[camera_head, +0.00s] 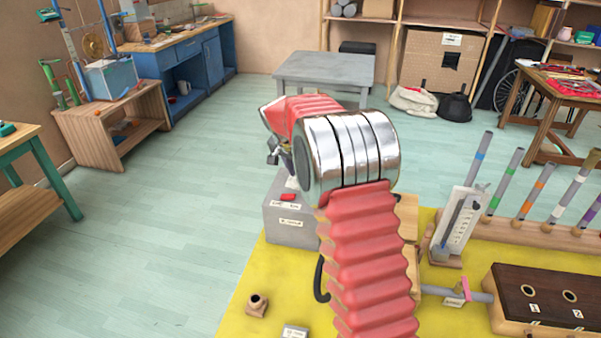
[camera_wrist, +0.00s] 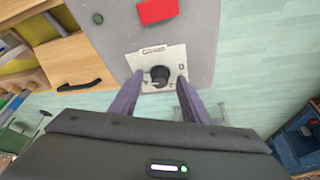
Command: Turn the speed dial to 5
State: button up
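The speed dial appears to be the black round knob (camera_wrist: 160,75) on a white plate (camera_wrist: 146,58) in the wrist view. The plate is on the grey box (camera_wrist: 195,25). The plate's print is too small to read, so I cannot tell the setting. My gripper (camera_wrist: 160,80) is open, with one dark finger on each side of the knob. I cannot tell whether the fingers touch it. In the head view the grey box (camera_head: 286,232) stands below my wrist, and my gripper (camera_head: 279,150) is mostly hidden behind the wrist; the knob is hidden there.
A red block-shaped part (camera_wrist: 156,11) is on the same box. A wooden drawer unit with a black handle (camera_wrist: 78,86) stands beside it. In the head view a dark wooden box (camera_head: 540,290) and a gauge stand (camera_head: 458,225) are at right. The floor at left is clear.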

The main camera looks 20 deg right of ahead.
jog(key=v, duration=1.3)
jog(key=shift+a+r, duration=0.15)
jog(key=shift+r, duration=0.15)
jog(key=shift+s, duration=0.15)
